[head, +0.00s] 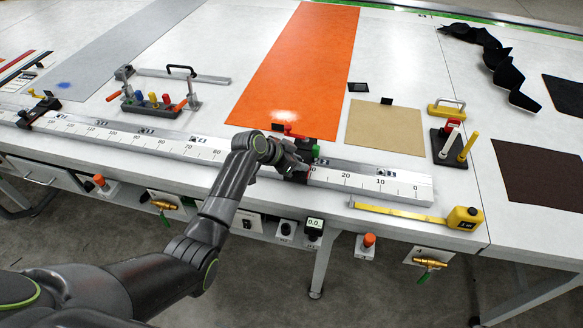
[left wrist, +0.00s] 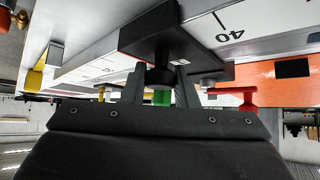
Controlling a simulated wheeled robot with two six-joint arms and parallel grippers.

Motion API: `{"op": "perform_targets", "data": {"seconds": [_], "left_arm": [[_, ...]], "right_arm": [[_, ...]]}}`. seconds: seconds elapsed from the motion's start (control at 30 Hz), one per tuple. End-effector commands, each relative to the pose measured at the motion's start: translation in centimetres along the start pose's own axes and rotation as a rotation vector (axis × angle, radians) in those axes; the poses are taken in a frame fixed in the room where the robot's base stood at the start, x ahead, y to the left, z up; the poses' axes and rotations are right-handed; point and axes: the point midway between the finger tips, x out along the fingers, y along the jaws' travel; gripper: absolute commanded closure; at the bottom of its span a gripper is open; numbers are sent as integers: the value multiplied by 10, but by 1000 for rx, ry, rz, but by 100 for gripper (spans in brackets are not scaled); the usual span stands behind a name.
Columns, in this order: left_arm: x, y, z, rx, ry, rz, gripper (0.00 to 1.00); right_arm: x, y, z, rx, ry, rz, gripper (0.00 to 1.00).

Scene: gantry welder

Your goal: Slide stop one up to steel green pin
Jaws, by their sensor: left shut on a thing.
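A black stop (head: 299,176) sits on the long ruled rail (head: 371,183), near the 30 mark, under the orange sheet's near end. It is also large in the left wrist view (left wrist: 164,34). A red lever (left wrist: 234,96) and a green piece (left wrist: 161,97) show behind it; in the head view the green piece (head: 316,150) is by the stop. I cannot tell whether this is the steel green pin. My left gripper (head: 297,165) is shut on the stop's dark knob (left wrist: 160,76), with a finger at each side. My right gripper is out of view.
Another black stop (head: 38,112) stands far left on the rail. Behind are a rack with coloured handles (head: 152,103), the orange sheet (head: 295,75) and a tan sheet (head: 386,127). A yellow tape measure (head: 464,218) lies at the front edge, and a small display (head: 314,224) hangs below.

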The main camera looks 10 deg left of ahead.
Motion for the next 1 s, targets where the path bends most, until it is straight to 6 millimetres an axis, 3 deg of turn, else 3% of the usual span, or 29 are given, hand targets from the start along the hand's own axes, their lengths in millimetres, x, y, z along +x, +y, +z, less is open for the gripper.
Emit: {"op": "perform_targets", "data": {"seconds": [0.17,0.2,0.33,0.73,1.0], "left_arm": [[0,1,1,-2,-2,5,100],[0,1,1,-2,-2,5,69],[0,1,1,-2,-2,3,52],[-5,0,1,-1,-1,1,52],[-38,-1,2,1,0,-2,52]], "right_arm": [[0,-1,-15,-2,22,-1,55],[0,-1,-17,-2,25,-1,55],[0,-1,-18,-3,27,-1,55],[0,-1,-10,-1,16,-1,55],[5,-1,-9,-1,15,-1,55]]}}
